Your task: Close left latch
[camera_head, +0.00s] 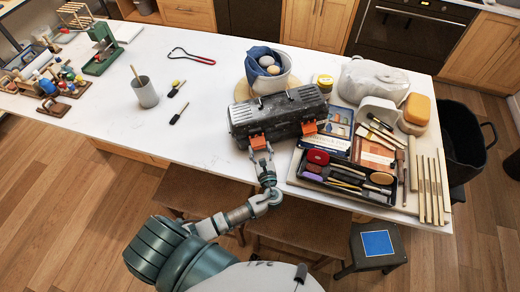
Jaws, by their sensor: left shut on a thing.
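A dark grey metal toolbox (278,110) sits on the white counter with its lid down. Two orange latches are on its front, the left latch (257,141) and the right latch (309,127). My left gripper (260,152) is at the left latch, just below and in front of it, with its fingers closed against it. The fingertips partly cover the lower edge of the latch, so its exact angle is hard to tell. My right gripper is not in view.
Right of the toolbox lies a board (430,217) with a tray of tools (345,178), books and wooden sticks. A bowl with a blue cloth (262,60) stands behind the toolbox. A grey cup (145,92) stands to the left. The counter's front left is clear.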

